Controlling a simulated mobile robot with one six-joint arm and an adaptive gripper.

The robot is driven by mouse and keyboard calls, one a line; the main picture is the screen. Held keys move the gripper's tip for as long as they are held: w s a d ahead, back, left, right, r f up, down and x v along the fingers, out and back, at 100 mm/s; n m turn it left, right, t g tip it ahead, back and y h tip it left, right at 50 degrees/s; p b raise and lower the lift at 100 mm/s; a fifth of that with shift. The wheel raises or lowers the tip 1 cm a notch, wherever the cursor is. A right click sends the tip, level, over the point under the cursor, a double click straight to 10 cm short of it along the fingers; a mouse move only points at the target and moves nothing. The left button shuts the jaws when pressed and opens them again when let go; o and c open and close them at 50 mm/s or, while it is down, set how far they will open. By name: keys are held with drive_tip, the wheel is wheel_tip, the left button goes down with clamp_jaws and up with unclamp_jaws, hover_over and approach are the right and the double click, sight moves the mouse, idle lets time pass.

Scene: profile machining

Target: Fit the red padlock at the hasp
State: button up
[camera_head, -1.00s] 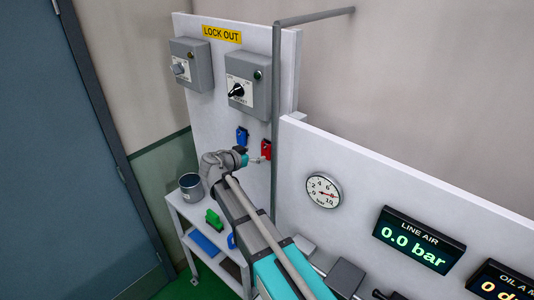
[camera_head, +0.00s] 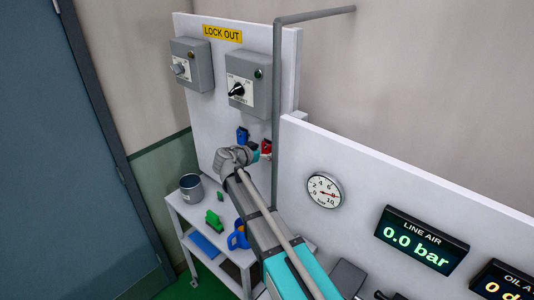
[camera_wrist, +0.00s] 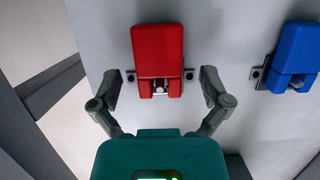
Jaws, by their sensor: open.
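The red padlock (camera_wrist: 157,52) hangs on a small metal bracket on the white board, body up and metal shackle part below in the wrist view. It also shows in the head view (camera_head: 266,147), close to my gripper. My gripper (camera_wrist: 160,86) is open, one finger on each side of the red padlock's lower end, with visible gaps. I cannot tell how far its fingers stand from the board. The upper right switch box (camera_head: 248,85) has a black rotary handle (camera_head: 237,90). I cannot make out the hasp at this size.
A blue padlock (camera_wrist: 294,50) hangs beside the red one. A grey pipe (camera_head: 276,120) runs upright just right of the padlocks. Below, a white cart (camera_head: 179,215) holds a grey cup (camera_head: 191,187), green items and a blue item. A pressure gauge (camera_head: 324,191) is at right.

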idle(0.4)
drive_tip(key=c, duration=1.3)
drive_tip(key=shift+o, duration=0.2)
drive_tip(key=shift+r, duration=0.15)
drive_tip(key=s+a, duration=1.1)
drive_tip(key=s, duration=0.3)
drive_tip(key=shift+s, duration=0.15)
drive_tip(key=o, duration=0.6)
clamp_jaws()
